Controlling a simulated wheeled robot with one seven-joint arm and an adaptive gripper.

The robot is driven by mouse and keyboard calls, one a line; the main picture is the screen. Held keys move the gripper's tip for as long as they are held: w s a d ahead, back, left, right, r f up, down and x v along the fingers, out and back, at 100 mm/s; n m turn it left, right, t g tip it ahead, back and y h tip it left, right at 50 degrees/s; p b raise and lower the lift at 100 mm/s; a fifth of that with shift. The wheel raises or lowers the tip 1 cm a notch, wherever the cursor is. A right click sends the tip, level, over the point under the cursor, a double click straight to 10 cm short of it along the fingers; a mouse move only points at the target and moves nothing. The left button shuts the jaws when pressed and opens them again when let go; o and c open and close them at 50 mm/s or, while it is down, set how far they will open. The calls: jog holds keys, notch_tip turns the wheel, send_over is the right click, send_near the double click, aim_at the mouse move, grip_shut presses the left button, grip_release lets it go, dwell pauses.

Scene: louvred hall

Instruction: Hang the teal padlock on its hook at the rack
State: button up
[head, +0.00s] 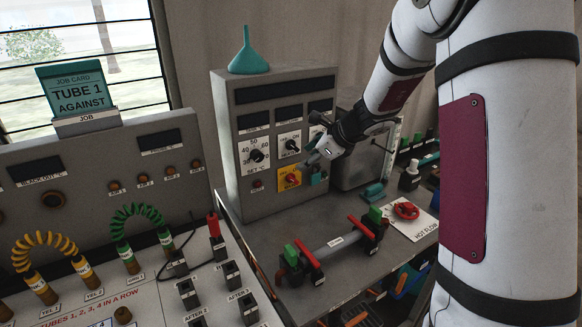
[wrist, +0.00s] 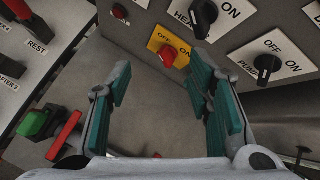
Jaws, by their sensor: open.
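My gripper (head: 311,162) is in front of the grey control cabinet, close to a red knob on a yellow OFF plate (head: 291,180). In the wrist view my gripper (wrist: 160,85) is open, with nothing between its teal-padded fingers. The red knob on the yellow plate (wrist: 170,56) shows beyond and between the fingertips, apart from them. A small teal object (head: 373,192) lies on the bench right of the cabinet; it is too small to tell whether it is the padlock. I cannot make out a hook or rack for certain.
A teal funnel (head: 248,55) stands on the control cabinet (head: 240,150). Black ON/OFF knobs sit beside the yellow plate. A roller with red and green clamps (head: 335,243) and a red valve wheel (head: 406,210) are on the bench. A tube panel (head: 100,180) stands at left.

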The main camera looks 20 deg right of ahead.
aim_at(317, 178)
jog(key=w+d+f+m+h+p, duration=0.1)
jog(key=w+d+f+m+h, duration=0.15)
jog(key=d+f+m, duration=0.55)
jog(key=shift+n+y, duration=0.25)
jog(key=shift+n, duration=0.15)
jog(key=shift+w+d+r+b+x, duration=0.15)
jog(key=shift+b+x, duration=0.9)
jog(key=shift+x, duration=0.65)
jog(key=shift+w+d+b+x, duration=0.15)
jog(key=shift+b+x, duration=0.85)
jog(key=shift+x, duration=0.65)
jog(key=shift+w+d+r+b+x, duration=0.1)
jog(key=shift+b+x, duration=0.95)
jog(key=shift+x, duration=0.65)
jog(key=shift+s, duration=0.1)
grip_shut()
